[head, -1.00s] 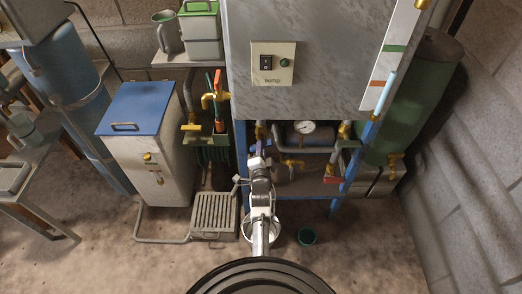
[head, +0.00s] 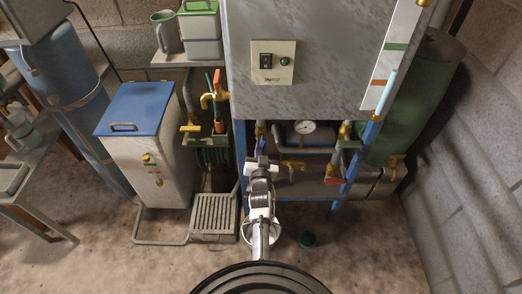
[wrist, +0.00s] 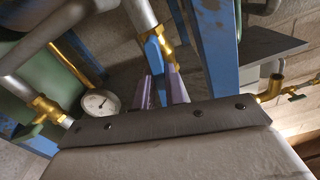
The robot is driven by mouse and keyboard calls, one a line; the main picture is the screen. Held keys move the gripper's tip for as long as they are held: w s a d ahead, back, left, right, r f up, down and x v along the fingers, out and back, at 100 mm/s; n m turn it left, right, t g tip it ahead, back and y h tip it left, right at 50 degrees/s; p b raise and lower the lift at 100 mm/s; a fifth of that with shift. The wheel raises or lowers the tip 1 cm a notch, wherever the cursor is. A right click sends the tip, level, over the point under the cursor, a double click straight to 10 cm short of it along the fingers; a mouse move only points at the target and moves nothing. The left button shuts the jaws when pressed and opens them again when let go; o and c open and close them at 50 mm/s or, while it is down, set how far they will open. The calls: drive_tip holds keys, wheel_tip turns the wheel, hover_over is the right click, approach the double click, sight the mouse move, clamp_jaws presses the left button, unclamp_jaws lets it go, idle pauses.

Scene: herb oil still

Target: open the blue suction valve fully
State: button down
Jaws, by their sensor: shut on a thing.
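The blue suction valve's lever (wrist: 153,54) shows in the wrist view beside its brass body (wrist: 167,54), below a grey pipe. My gripper (wrist: 159,76), with purple fingers, is shut on the blue lever, one finger on each side. The lever's far part lies roughly along the pipe in this view; its held end is partly hidden between the fingers. In the head view my gripper (head: 259,160) reaches under the grey pump cabinet (head: 320,60), and my wrist hides most of the valve there.
A pressure gauge (head: 304,127) sits right of the valve.

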drive_tip(key=shift+n, duration=1.3)
drive_tip(key=c, duration=1.5)
unclamp_jaws()
drive_tip(key=shift+o, duration=0.2)
drive_tip(key=shift+s, duration=0.15)
